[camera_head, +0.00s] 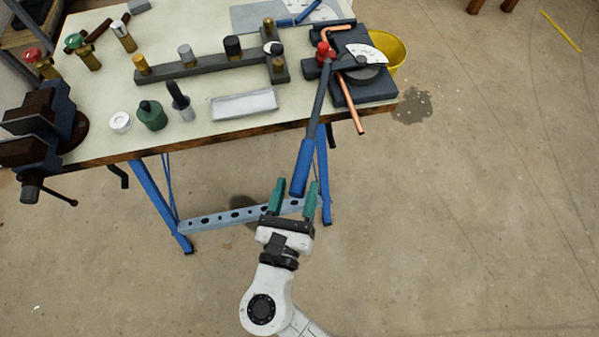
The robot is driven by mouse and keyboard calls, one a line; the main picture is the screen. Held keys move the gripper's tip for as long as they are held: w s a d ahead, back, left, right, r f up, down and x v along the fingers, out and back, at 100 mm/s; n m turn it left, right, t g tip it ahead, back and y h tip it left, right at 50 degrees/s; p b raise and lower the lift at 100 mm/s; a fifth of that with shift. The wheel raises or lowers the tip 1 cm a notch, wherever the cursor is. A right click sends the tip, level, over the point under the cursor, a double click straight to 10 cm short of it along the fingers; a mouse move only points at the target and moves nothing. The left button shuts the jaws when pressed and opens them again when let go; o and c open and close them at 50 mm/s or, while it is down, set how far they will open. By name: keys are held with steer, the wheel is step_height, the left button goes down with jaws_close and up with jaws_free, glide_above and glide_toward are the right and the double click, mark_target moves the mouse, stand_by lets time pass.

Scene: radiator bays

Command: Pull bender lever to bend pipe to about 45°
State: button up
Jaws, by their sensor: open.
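The pipe bender (365,88) sits at the right end of the workbench, with a dark base and a white angle scale (367,54). Its lever (316,115) has a red joint at the top and a blue grip (302,167) that reaches out past the bench's front edge. A copper pipe (350,105) runs through the bender; its lower end sticks out over the bench edge and its upper end is bent. My gripper (293,196) is open, with green fingers on either side of the blue grip's lower end in the picture. Contact cannot be told.
The bench top (185,115) holds a vise (42,135) at left, a dark rail with fittings (205,66), and a white tray (243,105). A yellow bucket (392,52) stands behind the bender. Blue bench legs (160,205) stand near my arm.

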mark_target(300, 178)
steer(key=shift+w+d, duration=0.15)
steer(key=shift+w, duration=0.75)
steer(key=shift+w+d, duration=0.15)
steer(key=shift+w, duration=0.7)
steer(key=shift+c, duration=0.5)
jaws_close()
